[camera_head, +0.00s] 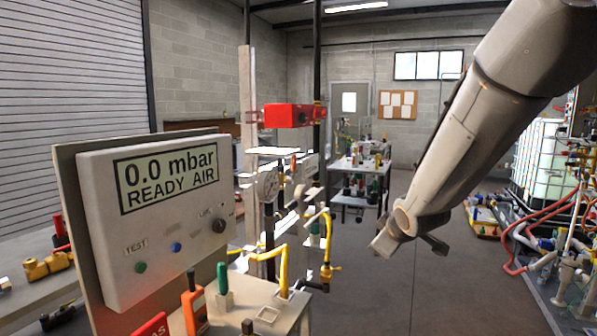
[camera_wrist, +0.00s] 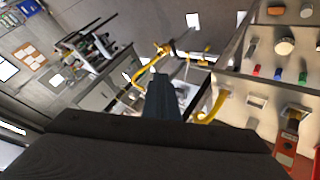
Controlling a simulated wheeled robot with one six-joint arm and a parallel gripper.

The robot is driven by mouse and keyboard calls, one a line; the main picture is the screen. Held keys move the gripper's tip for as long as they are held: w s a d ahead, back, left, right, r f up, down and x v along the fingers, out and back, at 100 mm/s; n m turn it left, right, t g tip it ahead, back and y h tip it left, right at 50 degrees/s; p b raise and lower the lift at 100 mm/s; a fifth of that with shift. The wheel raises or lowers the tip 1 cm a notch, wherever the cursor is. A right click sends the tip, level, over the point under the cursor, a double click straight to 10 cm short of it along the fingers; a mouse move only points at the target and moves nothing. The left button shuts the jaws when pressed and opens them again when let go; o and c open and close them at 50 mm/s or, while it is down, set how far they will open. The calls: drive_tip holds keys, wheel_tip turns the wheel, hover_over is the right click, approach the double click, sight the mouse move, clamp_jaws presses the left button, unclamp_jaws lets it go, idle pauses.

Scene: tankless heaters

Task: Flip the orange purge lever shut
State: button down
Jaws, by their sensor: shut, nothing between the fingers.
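An orange lever-like handle (camera_head: 194,308) with a dark top stands upright on the pale bench panel (camera_head: 250,296), at the bottom of the head view. I take it for the purge lever; whether it is open or shut I cannot tell. In the wrist view an orange-red piece (camera_wrist: 287,150) lies at the lower right, partly cut off; I cannot tell if it is the same lever. My gripper (camera_head: 380,247) is in the air, right of the panel and apart from it. In the wrist view my gripper (camera_wrist: 160,80) is shut and empty.
A white display box (camera_head: 155,230) reads "0.0 mbar READY AIR". Yellow pipes (camera_head: 283,270), a green handle (camera_head: 222,278) and a pressure gauge (camera_head: 267,184) stand near the handle. Hoses and a white tank (camera_head: 545,150) are at the right. The floor (camera_head: 385,300) right of the bench is clear.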

drive_tip(key=w+a+r+n+t+y+b, duration=0.2)
drive_tip(key=w+a+r+n+t+y, duration=0.2)
drive_tip(key=w+a+r+n+y, duration=0.6)
drive_tip(key=w+a+r+n, duration=0.5)
drive_tip(key=a+n, duration=0.1)
drive_tip(key=a, duration=0.1)
drive_tip(key=shift+w+y+b, duration=0.3)
drive_tip(key=shift+b, duration=0.05)
drive_tip(key=shift+a, duration=0.1)
drive_tip(key=p, duration=0.5)
approach(293, 170)
drive_tip(key=w+a+r, duration=0.2)
drive_tip(key=w+a, duration=0.2)
drive_tip(key=shift+r, duration=0.4)
drive_tip(key=shift+w+a, duration=0.1)
drive_tip(key=shift+r+p, duration=0.15)
drive_tip(key=shift+p, duration=0.25)
